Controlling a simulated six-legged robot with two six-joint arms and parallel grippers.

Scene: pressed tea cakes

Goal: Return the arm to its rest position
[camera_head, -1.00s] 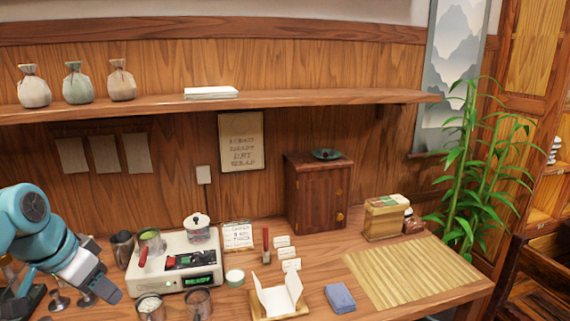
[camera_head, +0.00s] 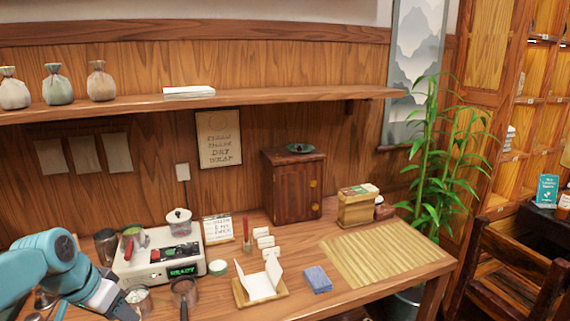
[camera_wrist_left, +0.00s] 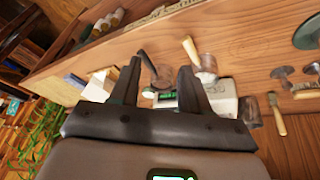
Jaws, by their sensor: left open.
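My left arm comes in from the left in the head view. Its gripper (camera_head: 122,308) is at the bottom, in front of the white scale machine (camera_head: 160,259) and close beside the small cups there. In the left wrist view the two dark fingers of the gripper (camera_wrist_left: 160,78) stand apart with nothing held between them. Beyond them show the machine (camera_wrist_left: 222,92), a cup (camera_wrist_left: 206,68) and a wooden handle (camera_wrist_left: 191,48). My right gripper is not in view.
A folded white paper (camera_head: 262,283) on a wooden tray, a blue cloth (camera_head: 317,279) and a slatted bamboo mat (camera_head: 385,252) lie to the right on the counter. A wooden cabinet (camera_head: 291,187) stands behind. A plant (camera_head: 432,165) is past the counter's right end.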

